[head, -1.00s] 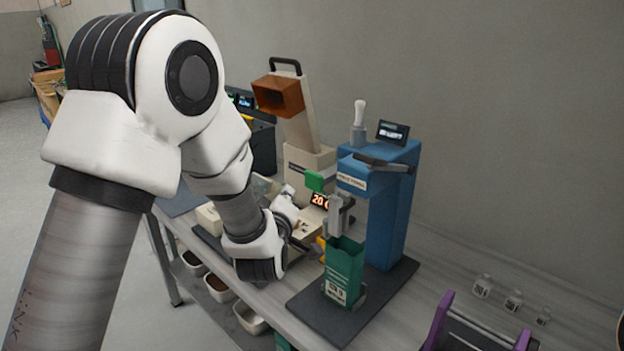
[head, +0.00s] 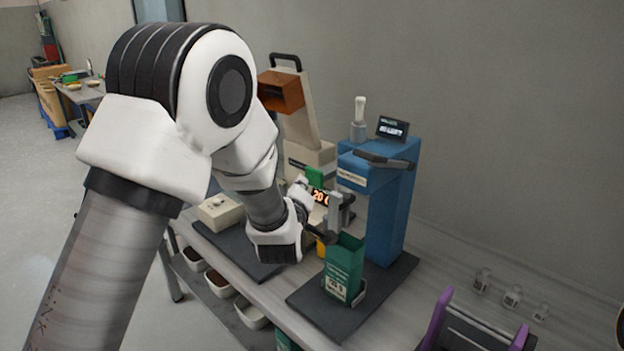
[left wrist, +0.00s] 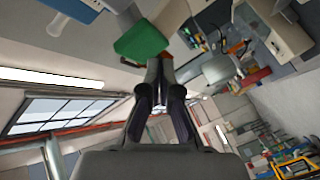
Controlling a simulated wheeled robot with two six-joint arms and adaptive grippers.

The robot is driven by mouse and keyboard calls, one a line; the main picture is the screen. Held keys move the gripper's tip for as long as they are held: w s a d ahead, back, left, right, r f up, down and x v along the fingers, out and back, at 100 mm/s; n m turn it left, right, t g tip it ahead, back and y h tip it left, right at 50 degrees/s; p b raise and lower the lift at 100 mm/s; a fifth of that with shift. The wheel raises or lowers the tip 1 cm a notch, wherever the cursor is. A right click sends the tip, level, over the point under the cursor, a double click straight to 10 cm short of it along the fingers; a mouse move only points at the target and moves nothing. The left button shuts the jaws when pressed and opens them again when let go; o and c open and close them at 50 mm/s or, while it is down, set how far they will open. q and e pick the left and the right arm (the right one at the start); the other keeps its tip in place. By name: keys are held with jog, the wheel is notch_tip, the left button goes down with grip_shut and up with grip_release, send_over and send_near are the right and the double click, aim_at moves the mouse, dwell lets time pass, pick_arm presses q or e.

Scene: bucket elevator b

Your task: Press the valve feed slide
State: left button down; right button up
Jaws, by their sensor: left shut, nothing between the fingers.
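A small green block (head: 315,178) shows beside the upper front of the blue machine (head: 385,190); I take it for the valve feed slide, but its label is not readable. In the left wrist view a green block (left wrist: 142,40) is just beyond and left of the fingertips; contact cannot be told. My left gripper (head: 320,234) is shut and empty, in front of the machine by the grey spout (head: 338,215). Its closed fingers (left wrist: 160,65) also show in the wrist view. The wrist partly hides the area behind. My right gripper is not in view.
A green labelled bag (head: 344,265) stands upright under the spout on a dark base plate (head: 320,312). A beige machine (head: 302,130) with an orange hopper is behind. Small glass jars (head: 512,296) and a purple-ended rack (head: 470,325) are right. Bins hang below the bench's left.

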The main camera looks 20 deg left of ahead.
aim_at(311, 178)
pick_arm(q)
jog(key=shift+w, duration=0.15)
dwell(0.7)
jog(key=shift+w+d, duration=0.15)
jog(key=shift+w, duration=0.1)
jog(key=shift+w+d, duration=0.2)
jog(key=shift+w, duration=0.4)
jog(key=shift+w+d, duration=0.2)
jog(key=shift+w, duration=0.35)
dwell(1.2)
jog(key=shift+s+a+b, duration=0.3)
jog(key=shift+s+b, duration=0.2)
jog(key=shift+s, duration=0.3)
jog(key=shift+s+a+b, duration=0.25)
jog(key=shift+s+b, duration=0.2)
jog(key=shift+s, duration=0.3)
jog(key=s, duration=0.1)
jog(key=s+a+b, duration=0.1)
jog(key=s, duration=0.2)
jog(key=shift+s+a+b, duration=0.3)
jog(key=shift+s+a, duration=0.05)
